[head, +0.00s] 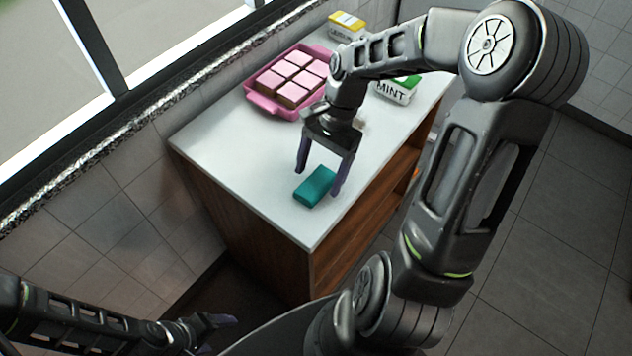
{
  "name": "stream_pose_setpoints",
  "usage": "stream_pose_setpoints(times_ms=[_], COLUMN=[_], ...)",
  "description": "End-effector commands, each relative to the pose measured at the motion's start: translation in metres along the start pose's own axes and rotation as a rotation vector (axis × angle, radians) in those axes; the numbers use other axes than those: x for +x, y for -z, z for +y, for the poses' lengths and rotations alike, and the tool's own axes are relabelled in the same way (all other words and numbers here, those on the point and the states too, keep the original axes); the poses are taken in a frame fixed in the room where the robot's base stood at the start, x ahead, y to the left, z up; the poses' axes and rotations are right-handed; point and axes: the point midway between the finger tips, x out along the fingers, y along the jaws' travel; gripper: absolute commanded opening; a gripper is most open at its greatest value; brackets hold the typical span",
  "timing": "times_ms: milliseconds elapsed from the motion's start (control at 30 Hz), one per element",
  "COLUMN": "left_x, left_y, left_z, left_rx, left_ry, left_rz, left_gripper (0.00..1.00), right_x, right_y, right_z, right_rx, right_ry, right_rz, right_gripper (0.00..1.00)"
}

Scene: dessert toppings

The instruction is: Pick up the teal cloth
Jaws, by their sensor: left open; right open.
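The teal cloth (315,187) is a small folded block lying on the white countertop, near its front end. My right gripper (319,180) is open and points down over the cloth, with one purple-grey finger on each side of it. I cannot tell whether the fingers touch the cloth or the counter. My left gripper (222,335) is low at the bottom of the view, away from the counter and far from the cloth. Its fingers are partly hidden.
A pink tray (262,104) with several pink-topped squares stands farther back on the white counter (220,135). A green-and-white MINT box (394,93) and a yellow-and-white box (346,24) stand behind my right arm. The counter left of the cloth is clear. A window wall runs along the left.

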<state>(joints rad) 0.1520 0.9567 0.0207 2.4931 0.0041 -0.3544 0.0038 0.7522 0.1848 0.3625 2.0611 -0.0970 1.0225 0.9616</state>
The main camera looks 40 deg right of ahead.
Motion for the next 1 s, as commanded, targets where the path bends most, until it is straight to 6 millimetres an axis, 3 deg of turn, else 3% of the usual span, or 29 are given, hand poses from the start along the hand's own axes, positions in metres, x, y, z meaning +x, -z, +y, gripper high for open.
stream_pose_setpoints(times_ms=[167,1000], left_x=[-0.0013,0.0002], left_y=[-0.0003,-0.0004], left_z=[0.0002,-0.0002], left_rx=[-0.001,-0.001], left_ry=[0.001,0.001], left_rz=[-0.001,-0.001], left_gripper=[0.76,0.76], right_x=[0.0135,0.0152], right_y=[-0.0004,0.0006], right_z=[0.0,-0.0001], right_rx=[0.0,0.0], right_ry=[0.0,0.0], right_rz=[-0.001,0.0], right_gripper=[0.76,0.76])
